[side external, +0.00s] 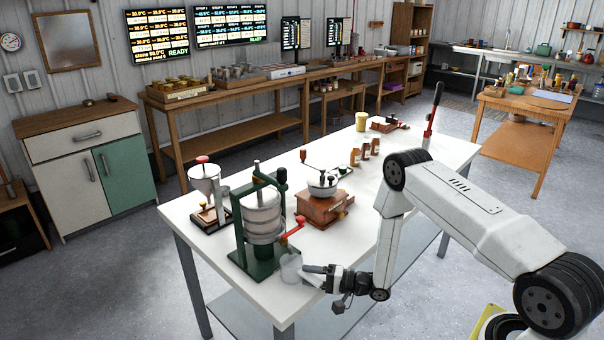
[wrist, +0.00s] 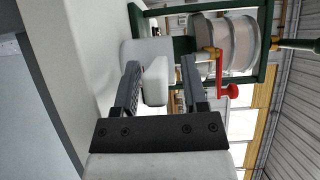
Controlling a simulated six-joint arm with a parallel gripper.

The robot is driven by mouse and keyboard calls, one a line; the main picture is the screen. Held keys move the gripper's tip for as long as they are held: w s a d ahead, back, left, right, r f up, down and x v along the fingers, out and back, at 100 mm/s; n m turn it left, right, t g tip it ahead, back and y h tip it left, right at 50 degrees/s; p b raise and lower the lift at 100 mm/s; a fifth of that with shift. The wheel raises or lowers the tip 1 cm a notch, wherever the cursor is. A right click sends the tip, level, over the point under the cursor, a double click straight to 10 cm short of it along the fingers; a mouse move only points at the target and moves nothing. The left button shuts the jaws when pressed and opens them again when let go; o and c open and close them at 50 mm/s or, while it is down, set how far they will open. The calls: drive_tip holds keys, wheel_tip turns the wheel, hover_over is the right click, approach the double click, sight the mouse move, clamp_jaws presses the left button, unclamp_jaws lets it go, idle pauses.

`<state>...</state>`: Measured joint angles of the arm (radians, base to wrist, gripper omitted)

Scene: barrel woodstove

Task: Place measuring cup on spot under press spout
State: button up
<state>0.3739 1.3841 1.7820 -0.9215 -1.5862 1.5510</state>
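The measuring cup (side external: 291,268) is a pale, translucent cup standing at the front right corner of the press's green base, below the red-handled spout. In the wrist view the white cup (wrist: 131,50) shows with its handle (wrist: 155,82) pointing toward me. The press (side external: 262,215) has a pale cylinder in a green frame; it also shows in the wrist view (wrist: 238,40). My gripper (side external: 312,269) is at the cup's right side. In the wrist view its fingers (wrist: 160,78) stand on either side of the handle, with gaps visible, so it looks open. The exact spot under the cup is hidden.
A grinder (side external: 322,200) with a wooden box stands behind the press, and a funnel stand (side external: 205,190) is to its left.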

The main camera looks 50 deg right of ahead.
drive_tip(key=shift+s+r, duration=0.1)
drive_tip(key=shift+r, duration=0.05)
drive_tip(key=v, duration=1.2)
idle(0.3)
drive_tip(key=shift+w, duration=0.2)
idle(0.4)
drive_tip(key=w+r+n+g+h, duration=0.6)
drive_tip(key=r+n+h, duration=0.2)
drive_tip(key=r, duration=0.1)
drive_tip(key=s+a+r+n+g, duration=0.2)
drive_tip(key=s+a+r+g, duration=0.1)
drive_tip(key=s, duration=0.4)
drive_tip(key=s+a+r+n+g+h, duration=0.1)
drive_tip(key=s+a+r+g, duration=0.2)
drive_tip(key=s+a+r, duration=0.3)
drive_tip(key=shift+s+n+g, duration=0.4)
drive_tip(key=shift+s, duration=0.25)
